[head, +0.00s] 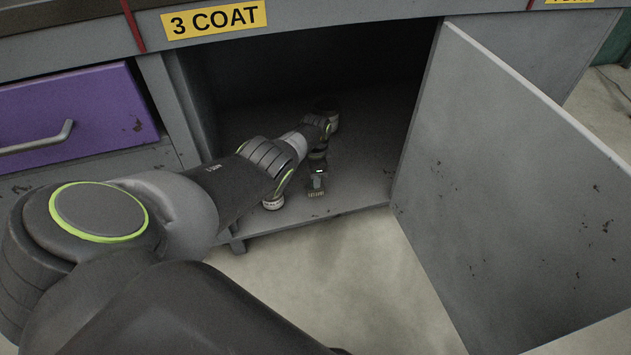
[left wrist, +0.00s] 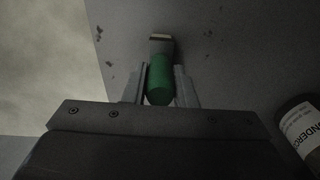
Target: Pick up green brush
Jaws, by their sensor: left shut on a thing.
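The green brush (left wrist: 159,80) is in the left wrist view. Its green handle lies between the two fingers of my left gripper (left wrist: 159,88), which is shut on it. The brush is too small and dark to make out clearly there. My right gripper is not in view.
A labelled jar (left wrist: 303,128) stands right of the gripper in the left wrist view. The cabinet floor (head: 362,178) is clear to the right of the gripper. The cabinet door (head: 510,200) stands open at right. A purple drawer (head: 75,112) is at left.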

